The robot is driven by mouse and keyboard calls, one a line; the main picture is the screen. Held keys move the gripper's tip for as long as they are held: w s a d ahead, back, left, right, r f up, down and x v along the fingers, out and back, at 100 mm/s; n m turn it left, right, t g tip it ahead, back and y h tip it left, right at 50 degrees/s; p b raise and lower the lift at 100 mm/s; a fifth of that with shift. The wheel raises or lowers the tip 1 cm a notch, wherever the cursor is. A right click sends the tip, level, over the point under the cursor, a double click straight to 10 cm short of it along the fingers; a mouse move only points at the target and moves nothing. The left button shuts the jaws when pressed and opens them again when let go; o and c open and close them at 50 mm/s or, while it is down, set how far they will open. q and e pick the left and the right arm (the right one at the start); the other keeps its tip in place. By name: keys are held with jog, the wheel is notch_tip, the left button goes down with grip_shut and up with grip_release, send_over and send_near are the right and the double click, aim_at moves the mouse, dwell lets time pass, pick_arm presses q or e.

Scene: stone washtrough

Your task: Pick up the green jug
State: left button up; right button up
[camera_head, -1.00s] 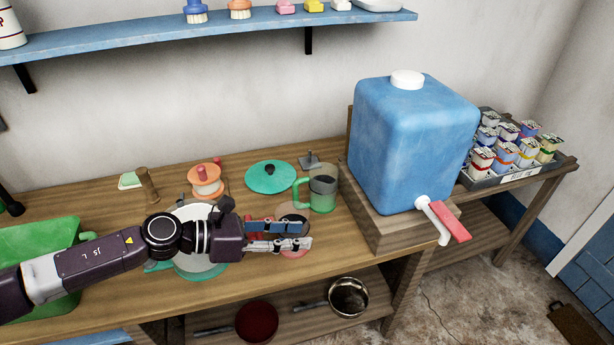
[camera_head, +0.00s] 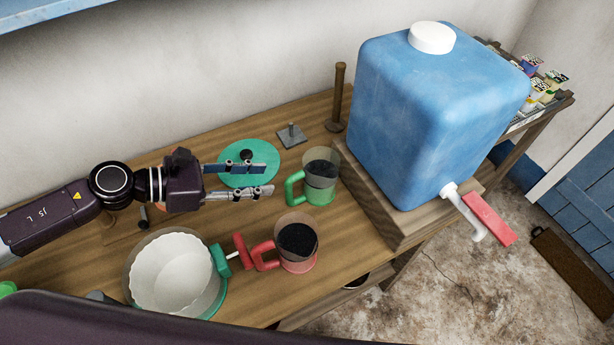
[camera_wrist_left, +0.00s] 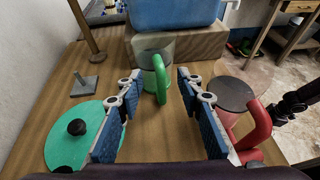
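The green jug (camera_head: 320,182) stands upright on the wooden table, left of the blue water tank. It has a clear upper wall, dark contents and a green handle facing my left gripper. My left gripper (camera_head: 268,180) is open and empty, with its fingertips pointing at the handle and a short gap between. In the left wrist view the green jug (camera_wrist_left: 157,72) shows ahead, with its handle in line with the space between the two fingers (camera_wrist_left: 160,92). A dark part at the right edge of that view may be my right arm; its fingers cannot be made out.
A red jug (camera_head: 297,243) stands nearer the front edge, close to the right finger in the wrist view. A teal lid (camera_head: 262,176) lies under my left fingers. The blue tank (camera_head: 425,120) on its wooden block (camera_head: 412,229) stands right behind the jug. A white bowl (camera_head: 172,272) is at front left.

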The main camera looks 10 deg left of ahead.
pick_arm(q)
send_near(289, 192)
notch_tip(289, 192, down, 2)
jog(key=w+d, duration=0.2)
jog(key=shift+p+x, duration=0.75)
jog(key=shift+x, duration=0.45)
jog(key=p+x, duration=0.1)
jog(key=x, duration=0.3)
jog(key=shift+w+d+f+p, duration=0.1)
jog(key=shift+w+d+p, duration=0.1)
jog(key=shift+p, duration=0.15)
jog(key=shift+w+d+f, duration=0.1)
jog(key=shift+d+f, duration=0.15)
pick_arm(e)
jog(key=r, duration=0.2)
jog(key=w+r, duration=0.1)
jog(key=shift+a+r, duration=0.25)
jog(key=shift+a, duration=0.05)
